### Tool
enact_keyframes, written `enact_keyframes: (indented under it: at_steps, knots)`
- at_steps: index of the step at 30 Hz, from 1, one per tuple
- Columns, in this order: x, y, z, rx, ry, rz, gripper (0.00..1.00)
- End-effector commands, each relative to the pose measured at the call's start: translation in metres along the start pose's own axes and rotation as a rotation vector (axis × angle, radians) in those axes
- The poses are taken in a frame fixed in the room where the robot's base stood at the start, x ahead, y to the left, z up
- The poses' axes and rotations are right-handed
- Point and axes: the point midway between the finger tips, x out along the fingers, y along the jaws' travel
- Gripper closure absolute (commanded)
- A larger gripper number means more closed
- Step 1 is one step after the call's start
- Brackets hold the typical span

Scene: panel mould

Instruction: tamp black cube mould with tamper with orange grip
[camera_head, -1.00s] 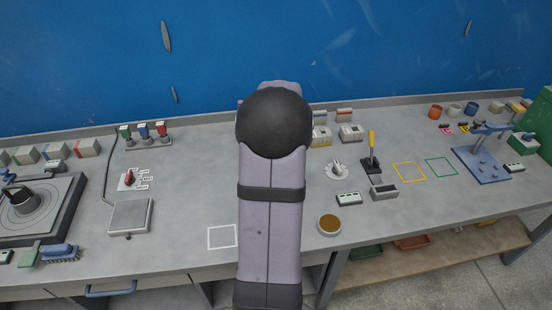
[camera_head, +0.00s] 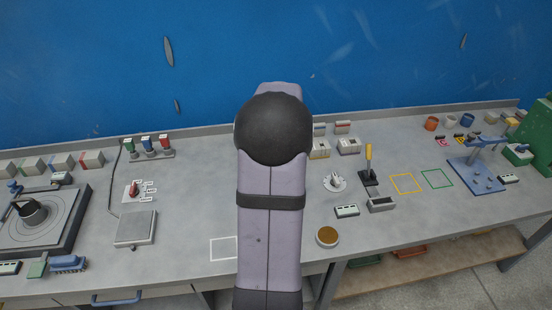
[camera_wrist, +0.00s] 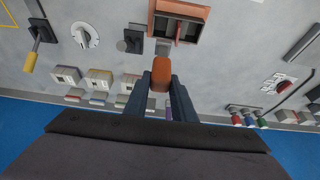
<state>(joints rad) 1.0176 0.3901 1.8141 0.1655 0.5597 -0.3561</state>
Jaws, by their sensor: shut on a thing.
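In the wrist view, my gripper (camera_wrist: 162,80) is shut on the orange grip (camera_wrist: 161,72) of the tamper. A grey part (camera_wrist: 163,47) shows just beyond the grip, and the rest of the tamper is hidden. A small dark square block (camera_wrist: 130,41), which looks like the black cube mould, sits on the bench to the left of the grip, apart from it. I cannot make out its inside. In the head view, my arm hides the gripper, the tamper and this block.
A terracotta mould (camera_wrist: 180,20) with compartments lies close beyond the grip. Small boxes (camera_wrist: 98,80) line the wall side. Bench left of my arm is partly clear.

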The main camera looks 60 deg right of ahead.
Motion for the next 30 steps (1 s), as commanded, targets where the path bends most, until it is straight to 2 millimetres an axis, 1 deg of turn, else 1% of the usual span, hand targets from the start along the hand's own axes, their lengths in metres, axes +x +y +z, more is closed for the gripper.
enact_keyframes:
  at_steps: [3,5,8,12,16,24,30]
  knots:
    - [-0.001,-0.001,-0.001,0.000,0.002,0.000,0.99]
    - [-0.001,-0.005,-0.001,-0.001,0.001,0.000,0.99]
    - [-0.001,-0.020,-0.002,-0.004,0.000,-0.001,0.99]
    - [-0.002,-0.047,-0.002,-0.005,0.000,-0.001,0.99]
    - [-0.001,-0.062,-0.001,-0.003,0.002,-0.001,0.99]
    - [0.002,-0.064,0.000,0.001,0.003,0.000,0.99]
    - [0.010,-0.064,0.004,0.001,0.002,0.000,0.99]
